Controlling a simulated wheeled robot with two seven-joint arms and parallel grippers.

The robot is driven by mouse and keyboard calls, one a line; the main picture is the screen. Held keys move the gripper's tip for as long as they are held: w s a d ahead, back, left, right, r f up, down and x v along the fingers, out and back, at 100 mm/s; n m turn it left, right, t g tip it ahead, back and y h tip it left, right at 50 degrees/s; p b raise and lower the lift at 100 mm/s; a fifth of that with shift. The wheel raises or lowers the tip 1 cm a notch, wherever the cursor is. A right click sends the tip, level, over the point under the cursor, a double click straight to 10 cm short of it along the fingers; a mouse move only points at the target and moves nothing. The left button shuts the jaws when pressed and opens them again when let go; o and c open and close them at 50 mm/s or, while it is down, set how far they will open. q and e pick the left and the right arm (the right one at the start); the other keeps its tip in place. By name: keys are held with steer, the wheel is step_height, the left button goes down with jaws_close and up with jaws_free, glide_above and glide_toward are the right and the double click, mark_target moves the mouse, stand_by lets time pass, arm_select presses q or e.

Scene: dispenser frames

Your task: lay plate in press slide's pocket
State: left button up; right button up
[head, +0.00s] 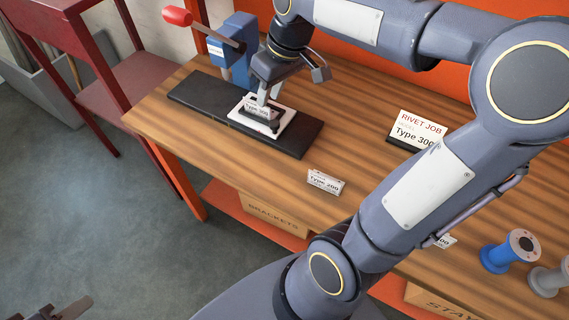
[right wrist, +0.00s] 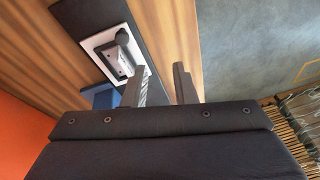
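The press slide is a white block (head: 283,122) on a long dark rail (head: 210,98); it also shows in the right wrist view (right wrist: 93,43). A dark grey piece, probably the plate (right wrist: 117,62), lies on the white block, with a dark round knob beside it. I cannot tell whether it sits fully in the pocket. A small "Type 300" card (head: 257,108) stands at the slide. My right gripper (head: 268,97) is just above the slide; in the wrist view its fingers (right wrist: 161,68) are apart with nothing between them. My left gripper (head: 65,308) shows only partly at the bottom left.
The blue press (head: 240,52) with a red-knobbed lever stands behind the rail. A "Rivet job Type 300" sign (head: 417,130) and a "Type 200" card (head: 326,182) stand on the bench. Blue (head: 511,251) and grey spools stand at the right. Open bench lies between.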

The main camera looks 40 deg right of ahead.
steer(key=s+a+f+m+t+y, duration=0.1)
steer(key=s+a+f+m, duration=0.1)
steer(key=s, duration=0.5)
steer(key=s+a+f+m+t, duration=0.1)
steer(key=s+a+f+t, duration=0.1)
steer(key=s+a, duration=0.3)
steer(key=s+f, duration=0.1)
steer(key=s, duration=0.2)
steer(key=shift+s+a+f+m+y, duration=0.2)
steer(key=shift+a+f+m+y, duration=0.1)
steer(key=shift+m+y, duration=0.1)
